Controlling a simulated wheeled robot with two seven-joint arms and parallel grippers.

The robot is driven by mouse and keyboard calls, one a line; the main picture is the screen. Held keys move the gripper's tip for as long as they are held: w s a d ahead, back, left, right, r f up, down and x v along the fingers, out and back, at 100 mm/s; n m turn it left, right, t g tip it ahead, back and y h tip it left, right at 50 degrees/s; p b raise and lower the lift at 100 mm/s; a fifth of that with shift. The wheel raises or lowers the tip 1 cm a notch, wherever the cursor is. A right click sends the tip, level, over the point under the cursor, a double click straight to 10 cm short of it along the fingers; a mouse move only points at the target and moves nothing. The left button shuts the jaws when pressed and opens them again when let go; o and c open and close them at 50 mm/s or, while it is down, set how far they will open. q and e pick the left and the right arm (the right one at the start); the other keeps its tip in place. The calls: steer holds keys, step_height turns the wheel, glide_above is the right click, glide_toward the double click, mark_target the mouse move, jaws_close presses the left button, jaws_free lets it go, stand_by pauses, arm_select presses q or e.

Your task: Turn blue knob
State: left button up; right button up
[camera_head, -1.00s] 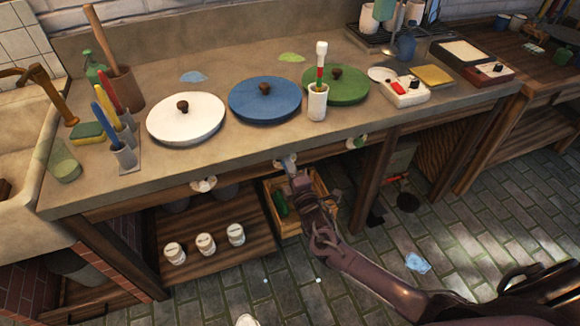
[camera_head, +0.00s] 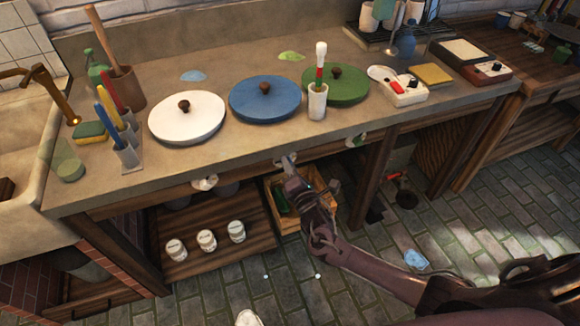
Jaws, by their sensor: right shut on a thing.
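A blue plate (camera_head: 264,100) with a brown knob on top lies on the counter between a white plate (camera_head: 187,118) and a green plate (camera_head: 336,86). Under the counter's front edge, a white knob (camera_head: 204,182) sits below the white plate and a green-marked knob (camera_head: 356,140) sits to the right. My right gripper (camera_head: 286,161) reaches up to the front edge below the blue plate, between those two knobs. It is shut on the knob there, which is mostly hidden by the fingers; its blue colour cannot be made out. My left gripper is out of view.
A cup with a brush (camera_head: 317,101) stands near the counter's front edge. Below are a shelf with several white jars (camera_head: 207,240) and a wooden crate (camera_head: 286,222) behind my right arm. The tiled floor in front is mostly clear.

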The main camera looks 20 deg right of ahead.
steer(key=o, duration=1)
steer(key=s, duration=0.8)
steer(key=shift+d, duration=0.1)
steer(key=shift+w+f, duration=0.1)
